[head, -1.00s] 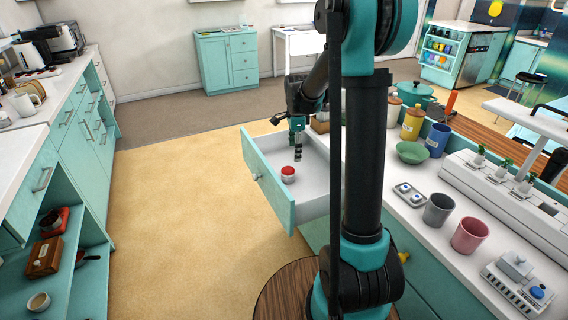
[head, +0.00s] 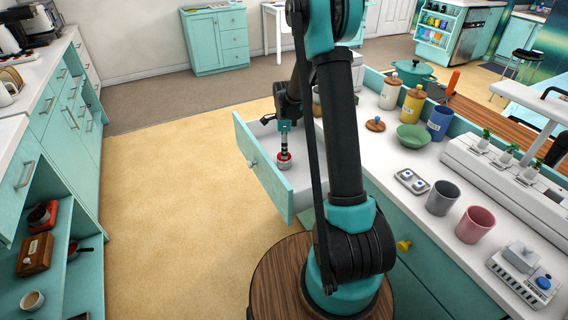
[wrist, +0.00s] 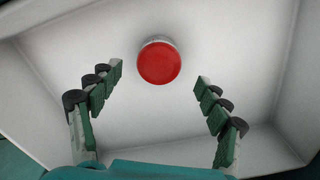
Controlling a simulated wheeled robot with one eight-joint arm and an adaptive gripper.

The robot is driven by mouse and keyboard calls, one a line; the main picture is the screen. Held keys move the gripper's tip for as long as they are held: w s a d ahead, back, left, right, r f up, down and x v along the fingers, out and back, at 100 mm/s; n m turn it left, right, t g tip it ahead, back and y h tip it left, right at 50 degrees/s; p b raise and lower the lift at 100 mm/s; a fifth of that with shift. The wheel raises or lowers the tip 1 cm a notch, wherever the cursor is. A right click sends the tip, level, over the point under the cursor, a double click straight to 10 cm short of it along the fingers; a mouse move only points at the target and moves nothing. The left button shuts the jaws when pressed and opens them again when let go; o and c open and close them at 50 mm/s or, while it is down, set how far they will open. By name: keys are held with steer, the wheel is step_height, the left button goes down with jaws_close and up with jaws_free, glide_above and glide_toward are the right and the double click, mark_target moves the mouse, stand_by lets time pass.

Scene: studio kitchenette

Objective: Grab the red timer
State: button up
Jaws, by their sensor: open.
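The red timer (wrist: 158,63) is a round, red-topped piece with a pale base, standing on the white floor of an open drawer (head: 262,181). In the head view the timer (head: 284,166) shows just under my gripper (head: 284,155), which partly covers it. In the wrist view my gripper (wrist: 158,80) is open and empty. Its two fingers stand apart on the left and right, and the timer lies between and a little beyond the fingertips, touching neither as far as I can see.
The counter on the right bears a grey cup (head: 442,198), a pink cup (head: 475,224) and a green bowl (head: 412,137). Open shelves (head: 75,262) stand at the left. The floor (head: 165,190) between is clear.

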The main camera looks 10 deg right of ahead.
mark_target(284, 162)
steer(key=shift+a+f, duration=0.1)
steer(key=shift+f, duration=3.05)
steer(key=shift+c, duration=0.5)
steer(key=c, duration=1.3)
steer(key=shift+o, duration=0.2)
steer(key=shift+r, duration=0.15)
